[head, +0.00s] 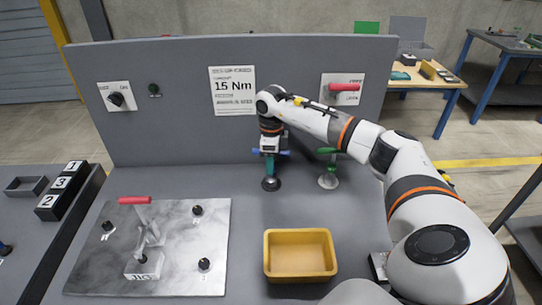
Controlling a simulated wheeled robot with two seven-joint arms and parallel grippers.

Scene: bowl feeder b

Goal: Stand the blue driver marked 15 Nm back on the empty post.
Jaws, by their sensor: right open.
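The blue driver (285,153) has a blue cross handle and a teal shaft. It stands upright over a dark round post base (271,184) in the middle of the bench. My right gripper (270,148) is directly above it, pointing down at the handle, and is open. The fingertips are small and partly hidden against the driver, so I cannot tell whether they touch it. A sign (234,91) on the back panel reads "15 Nm". My left gripper is not in view.
A green-handled driver (328,166) stands close to the right on a grey base. A yellow tray (300,275) sits in front. A metal plate (180,275) with a red-handled clamp (135,201) and black knobs lies left. Numbered black blocks (62,190) stand farther left. The grey back panel (180,125) rises behind.

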